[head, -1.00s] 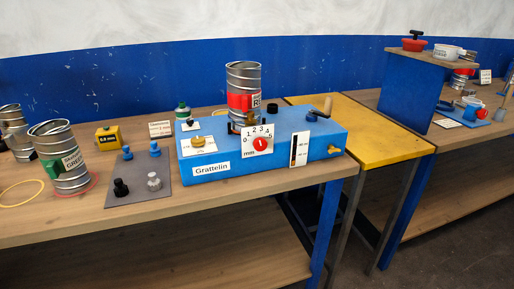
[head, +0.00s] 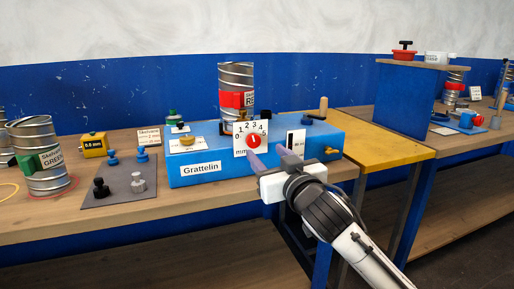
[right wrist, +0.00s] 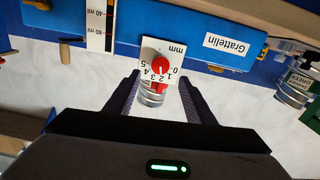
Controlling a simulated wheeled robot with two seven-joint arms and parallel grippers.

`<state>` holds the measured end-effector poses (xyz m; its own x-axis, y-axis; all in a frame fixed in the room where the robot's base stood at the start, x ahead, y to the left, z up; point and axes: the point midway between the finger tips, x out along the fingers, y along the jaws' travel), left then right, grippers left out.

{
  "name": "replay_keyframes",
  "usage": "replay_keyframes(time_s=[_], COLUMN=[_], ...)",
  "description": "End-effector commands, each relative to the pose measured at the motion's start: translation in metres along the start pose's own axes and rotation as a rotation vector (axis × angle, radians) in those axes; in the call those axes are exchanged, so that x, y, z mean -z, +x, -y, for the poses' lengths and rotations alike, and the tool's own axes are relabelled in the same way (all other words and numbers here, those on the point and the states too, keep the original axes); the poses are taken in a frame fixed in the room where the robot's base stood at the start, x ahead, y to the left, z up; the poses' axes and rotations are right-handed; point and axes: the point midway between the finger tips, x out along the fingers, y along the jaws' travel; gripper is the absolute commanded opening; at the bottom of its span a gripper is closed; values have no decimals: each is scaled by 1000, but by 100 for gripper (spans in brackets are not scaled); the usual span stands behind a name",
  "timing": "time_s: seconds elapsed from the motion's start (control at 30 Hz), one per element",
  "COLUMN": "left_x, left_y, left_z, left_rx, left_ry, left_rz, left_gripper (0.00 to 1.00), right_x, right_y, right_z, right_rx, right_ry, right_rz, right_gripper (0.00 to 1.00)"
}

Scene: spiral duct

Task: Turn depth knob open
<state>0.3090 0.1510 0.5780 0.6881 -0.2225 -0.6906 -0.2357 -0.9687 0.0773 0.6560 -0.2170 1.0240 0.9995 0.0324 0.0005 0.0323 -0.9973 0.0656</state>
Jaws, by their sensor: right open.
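The depth knob (head: 253,140) is a red disc with a white mark, set on a white dial plate (head: 240,149) numbered 0 to 5 mm. The plate is on the front of the blue Grattelin box (head: 215,172). In the head view the mark looks roughly upright; its exact reading is too small to tell. My right gripper (head: 266,154) is open and empty in front of the box, close to the plate's lower right. In the right wrist view, which is upside down, the knob (right wrist: 160,64) shows beyond and between the spread fingertips (right wrist: 159,76). My left gripper is not in view.
A spiral duct (head: 236,75) with a red label stands behind the dial. A black-and-white scale (head: 295,142), a crank and a brass fitting (head: 331,151) are to the right. A grey mat (head: 118,185) with small knobs lies left.

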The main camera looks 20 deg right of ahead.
Motion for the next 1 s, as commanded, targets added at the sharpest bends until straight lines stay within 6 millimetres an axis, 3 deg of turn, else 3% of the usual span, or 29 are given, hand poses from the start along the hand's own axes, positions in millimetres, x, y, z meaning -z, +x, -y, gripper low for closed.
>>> replay_keyframes(time_s=[0.2,0.4,0.83,0.87,1.0], left_x=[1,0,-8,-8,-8], left_y=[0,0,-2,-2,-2], left_z=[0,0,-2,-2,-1], left_rx=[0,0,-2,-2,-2], left_ry=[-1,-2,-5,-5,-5], left_rz=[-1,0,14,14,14], left_gripper=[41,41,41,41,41], right_x=[1,0,-1,-1,-1], right_y=[41,66,76,76,76], right_z=[0,0,1,1,1], right_rx=[0,1,2,2,2], right_ry=[0,1,0,0,0], right_rz=[0,1,1,1,1], right_gripper=[49,49,49,48,24])
